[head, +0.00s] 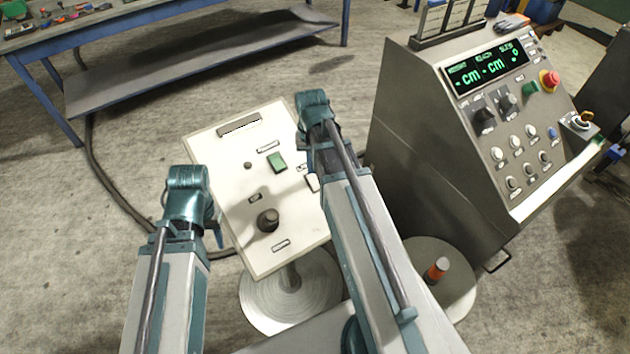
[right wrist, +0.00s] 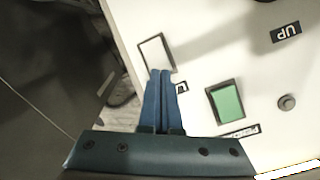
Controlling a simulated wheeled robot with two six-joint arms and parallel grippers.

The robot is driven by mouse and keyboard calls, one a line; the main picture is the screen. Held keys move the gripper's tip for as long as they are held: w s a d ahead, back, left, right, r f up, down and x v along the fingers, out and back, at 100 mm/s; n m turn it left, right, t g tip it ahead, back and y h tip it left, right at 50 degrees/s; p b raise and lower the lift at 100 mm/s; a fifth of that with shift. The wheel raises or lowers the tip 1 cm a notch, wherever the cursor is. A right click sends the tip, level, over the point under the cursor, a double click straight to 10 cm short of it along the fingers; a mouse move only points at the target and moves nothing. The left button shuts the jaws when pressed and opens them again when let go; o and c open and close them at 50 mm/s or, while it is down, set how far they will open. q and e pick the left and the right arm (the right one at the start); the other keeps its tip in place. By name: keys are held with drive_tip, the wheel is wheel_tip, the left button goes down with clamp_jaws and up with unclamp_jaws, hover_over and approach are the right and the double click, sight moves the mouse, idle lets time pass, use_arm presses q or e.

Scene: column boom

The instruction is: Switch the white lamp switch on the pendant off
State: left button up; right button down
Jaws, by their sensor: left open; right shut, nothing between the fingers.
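The pendant (head: 235,205) is a tilted white panel on a round-based stand, in the middle of the head view. Its white lamp switch (head: 312,183) is a white rocker at the panel's right edge, partly hidden by my right arm. In the right wrist view the white switch (right wrist: 156,50) has a dark frame. My right gripper (right wrist: 161,74) is shut and empty, its blue fingertips at the switch's near edge. I cannot tell whether they touch, nor which way the rocker is set. My left gripper (head: 208,215) is open beside the panel's left edge, its fingers mostly hidden.
The panel also carries a green switch (head: 277,162) and a black knob (head: 268,219). A grey console (head: 430,140) with a lit display stands close on the right. A blue workbench (head: 190,62) is at the back left. Open floor lies to the left.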

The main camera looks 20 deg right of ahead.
sight(312, 176)
drive_tip(key=shift+f+b, duration=0.7)
drive_tip(key=shift+f, duration=0.05)
idle(0.3)
wheel_tip(312, 176, up, 7)
drive_tip(key=p, duration=0.7)
idle(0.3)
idle(0.4)
